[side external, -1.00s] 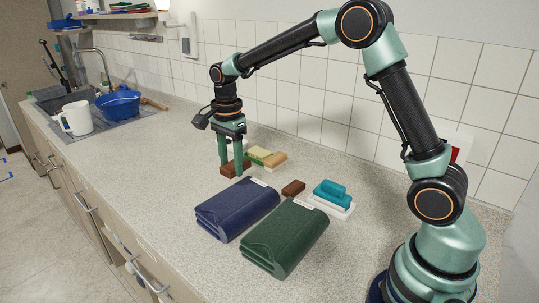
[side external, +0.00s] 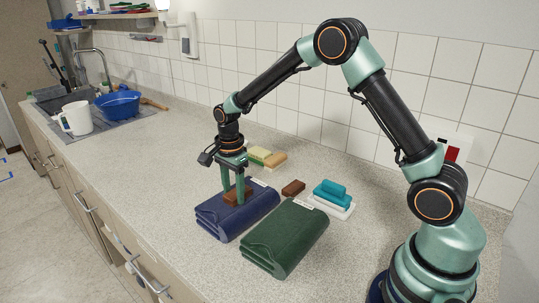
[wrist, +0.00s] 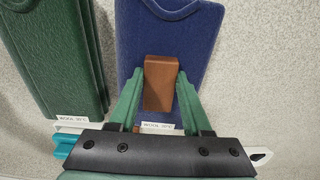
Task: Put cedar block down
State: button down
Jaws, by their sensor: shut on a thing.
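My gripper (side external: 237,196) points down over the navy folded garment (side external: 222,219), with its two green fingers on either side of a reddish-brown block, the cedar block (side external: 238,196). In the wrist view the cedar block (wrist: 160,84) sits between the fingers (wrist: 160,76), with the navy garment (wrist: 170,35) behind it. The block is at or just above the garment's upper face, near its label end. I cannot tell whether it touches the cloth.
A green folded garment (side external: 285,240) lies to the right. A second brown block (side external: 293,187), a teal brush (side external: 329,190) on a white base and a yellow-green sponge (side external: 260,154) with a tan piece (side external: 275,160) lie behind.

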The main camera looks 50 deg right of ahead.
aim_at(234, 194)
jog(key=shift+f, duration=0.15)
jog(key=shift+c, duration=1.7)
grip_release()
notch_tip(234, 194, up, 12)
jog(key=s+r+n+t, duration=0.3)
jog(key=s+r+n, duration=0.5)
jog(key=s+f+n+t, duration=0.1)
jog(key=s+n+t, duration=0.1)
jog(key=s+n, duration=0.8)
jog(key=shift+s+d+t, duration=0.25)
jog(key=shift+d+t, duration=0.05)
jog(key=shift+d, duration=0.1)
